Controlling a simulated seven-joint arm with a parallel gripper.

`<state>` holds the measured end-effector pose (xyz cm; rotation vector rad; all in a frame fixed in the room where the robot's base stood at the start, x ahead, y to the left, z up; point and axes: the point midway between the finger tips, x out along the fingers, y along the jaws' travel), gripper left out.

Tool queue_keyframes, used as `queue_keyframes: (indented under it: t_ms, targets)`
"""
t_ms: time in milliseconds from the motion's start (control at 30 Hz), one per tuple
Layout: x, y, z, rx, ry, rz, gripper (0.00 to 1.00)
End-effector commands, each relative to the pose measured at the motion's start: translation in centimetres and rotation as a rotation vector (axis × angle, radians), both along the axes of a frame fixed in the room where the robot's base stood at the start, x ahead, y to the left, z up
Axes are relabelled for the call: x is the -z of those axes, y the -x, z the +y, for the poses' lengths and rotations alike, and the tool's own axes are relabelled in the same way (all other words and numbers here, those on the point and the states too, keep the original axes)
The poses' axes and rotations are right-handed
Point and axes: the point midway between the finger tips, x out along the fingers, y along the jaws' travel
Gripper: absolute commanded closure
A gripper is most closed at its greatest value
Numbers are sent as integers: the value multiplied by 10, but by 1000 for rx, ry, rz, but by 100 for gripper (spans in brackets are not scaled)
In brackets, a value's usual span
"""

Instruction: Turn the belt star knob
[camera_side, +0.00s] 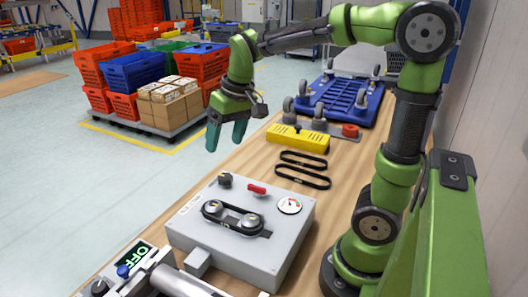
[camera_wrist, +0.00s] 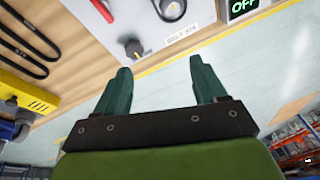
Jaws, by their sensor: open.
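A grey box (camera_side: 200,236) stands on the wooden bench. A black knob (camera_side: 225,180) sits at its far left corner. In the wrist view the black knob (camera_wrist: 133,47) is beside a printed label (camera_wrist: 181,40) that seems to start with "BELT". A black belt over two pulleys (camera_side: 233,217) lies on the box top, with a red lever (camera_side: 257,188) and a round gauge (camera_side: 289,205). My gripper (camera_side: 226,136) is open and empty, above and apart from the knob, with the fingers pointing down. In the wrist view the knob shows just beyond my left finger (camera_wrist: 160,68).
Two loose black belts (camera_side: 303,170), a yellow block (camera_side: 297,138) and a blue wheeled frame (camera_side: 340,97) lie farther along the bench. A panel reading OFF (camera_side: 132,260) stands at the near left. Crates and cartons (camera_side: 170,103) are on the floor behind.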

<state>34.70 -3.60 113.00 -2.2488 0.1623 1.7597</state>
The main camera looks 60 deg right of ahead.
Motion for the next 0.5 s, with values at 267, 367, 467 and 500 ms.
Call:
queue_keyframes:
  t_ms: [267,367,467,500]
  targets:
    - [-3,-57,-56,-176,122,215,29]
    - [-19,-57,-59,-237,132,227,29]
    - [-16,-53,-56,-274,120,245,29]
    - [-14,-53,-55,-280,120,246,29]
